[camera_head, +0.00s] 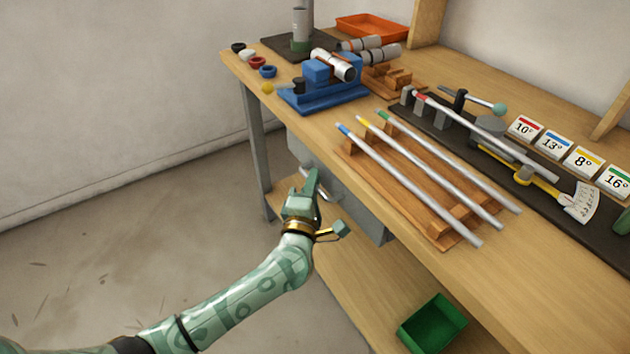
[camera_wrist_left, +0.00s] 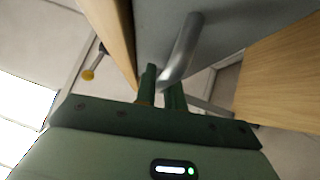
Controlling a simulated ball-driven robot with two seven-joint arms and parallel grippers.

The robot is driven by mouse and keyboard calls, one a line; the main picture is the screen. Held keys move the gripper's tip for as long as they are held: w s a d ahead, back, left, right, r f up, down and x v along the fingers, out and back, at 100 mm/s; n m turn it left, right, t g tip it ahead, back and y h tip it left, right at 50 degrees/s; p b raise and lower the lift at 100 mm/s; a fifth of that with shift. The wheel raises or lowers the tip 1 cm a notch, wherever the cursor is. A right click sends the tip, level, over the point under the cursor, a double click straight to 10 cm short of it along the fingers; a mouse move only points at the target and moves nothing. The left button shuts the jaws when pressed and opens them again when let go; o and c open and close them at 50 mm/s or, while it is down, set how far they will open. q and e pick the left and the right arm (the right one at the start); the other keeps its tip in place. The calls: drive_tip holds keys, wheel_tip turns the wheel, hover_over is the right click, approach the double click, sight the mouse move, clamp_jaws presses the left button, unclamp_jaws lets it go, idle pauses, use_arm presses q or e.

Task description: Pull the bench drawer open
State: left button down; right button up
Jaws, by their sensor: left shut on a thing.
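The bench drawer (camera_head: 362,205) is a grey box under the bench top, and its front appears closed or nearly so; I cannot tell exactly. Its bar handle (camera_head: 325,187) is a silver rod on the drawer front. My left gripper (camera_head: 311,178) is at the handle, its fingers shut on the bar. In the left wrist view the handle (camera_wrist_left: 183,48) runs down between the green fingers (camera_wrist_left: 160,88), and the grey drawer front (camera_wrist_left: 240,20) lies behind it. The fingers partly hide the handle. My right gripper is not in view.
The wooden bench top (camera_head: 400,262) carries three tubes on a wooden rack (camera_head: 380,180), a blue vise (camera_head: 325,92), and a dark measuring rail (camera_head: 450,135). A green bin (camera_head: 433,325) sits on the lower shelf. A grey bench leg (camera_head: 256,145) stands left of the drawer. The floor in front is clear.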

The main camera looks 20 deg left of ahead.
use_arm(q)
drive_tip(key=s+a+p, duration=0.7)
drive_tip(key=s+a, duration=0.7)
drive_tip(key=s, duration=0.4)
drive_tip(key=shift+s+a, duration=0.2)
drive_tip(key=shift+s, duration=0.05)
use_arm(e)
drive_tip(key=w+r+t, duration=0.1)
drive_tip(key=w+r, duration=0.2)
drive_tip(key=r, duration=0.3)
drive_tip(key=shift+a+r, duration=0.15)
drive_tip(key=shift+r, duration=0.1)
use_arm(q)
drive_tip(key=shift+f, duration=0.1)
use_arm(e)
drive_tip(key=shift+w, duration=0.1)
use_arm(q)
drive_tip(key=c, duration=1.8)
unclamp_jaws()
drive_tip(key=shift+o, duration=0.2)
drive_tip(key=s+d+f+p, duration=0.2)
drive_tip(key=s, duration=1.4)
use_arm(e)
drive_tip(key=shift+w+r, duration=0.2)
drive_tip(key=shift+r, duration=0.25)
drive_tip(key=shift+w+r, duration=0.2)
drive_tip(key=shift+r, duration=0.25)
